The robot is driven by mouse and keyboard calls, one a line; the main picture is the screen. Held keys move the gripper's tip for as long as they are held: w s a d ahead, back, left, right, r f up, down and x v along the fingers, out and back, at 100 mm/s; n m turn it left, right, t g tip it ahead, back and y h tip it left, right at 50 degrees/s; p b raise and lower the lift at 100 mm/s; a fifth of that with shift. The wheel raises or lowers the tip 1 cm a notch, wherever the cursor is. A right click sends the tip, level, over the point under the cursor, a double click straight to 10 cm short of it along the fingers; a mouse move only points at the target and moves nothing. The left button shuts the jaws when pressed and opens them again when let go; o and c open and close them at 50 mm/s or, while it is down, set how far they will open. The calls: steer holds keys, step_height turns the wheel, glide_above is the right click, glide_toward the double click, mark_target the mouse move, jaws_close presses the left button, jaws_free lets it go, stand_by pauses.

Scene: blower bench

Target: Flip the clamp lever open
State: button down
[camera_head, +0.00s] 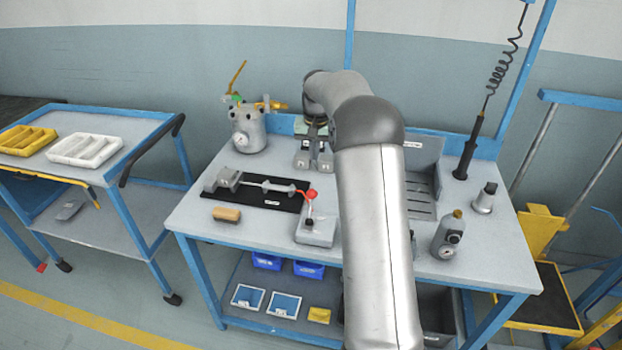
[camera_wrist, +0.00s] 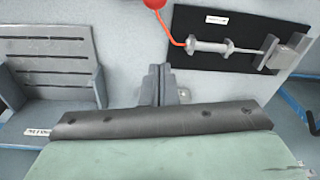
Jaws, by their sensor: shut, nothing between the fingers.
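The clamp (camera_head: 262,185) is a metal toggle type with a silver rod and a grey end block, on a black plate (camera_head: 258,197). Its red lever ends in a round red knob (camera_head: 312,194) at the clamp's right end. In the wrist view the red lever (camera_wrist: 174,28) slants to the upper left from the silver clamp body (camera_wrist: 208,46), and its knob is cut by the top edge. My gripper (camera_wrist: 163,70) shows at the middle of the wrist view, fingers together and empty, below and apart from the lever. In the head view my arm partly hides my gripper.
A grey box with a black knob (camera_head: 315,232) stands just in front of the lever. A tan block (camera_head: 227,214) lies front left. A gauged pot (camera_head: 247,128) stands behind the clamp. A slotted grey fixture (camera_wrist: 55,70) lies left in the wrist view.

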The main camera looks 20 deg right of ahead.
mark_target(311, 204)
step_height(311, 204, down, 10)
steer(key=w+p, duration=0.1)
steer(key=p, duration=0.1)
steer(key=shift+s+a+r+p, duration=0.2)
steer(key=shift+s+a+p, duration=0.1)
steer(key=shift+s, duration=0.3)
steer(key=shift+s+a+r+p, duration=0.2)
steer(key=shift+s+a+p, duration=0.05)
steer(key=shift+s, duration=0.3)
steer(key=shift+s+a+r+p, duration=0.2)
steer(key=shift+s+a+p, duration=0.1)
steer(key=shift+s, duration=0.3)
steer(key=shift+a+f+b, duration=0.1)
steer(key=shift+b, duration=0.2)
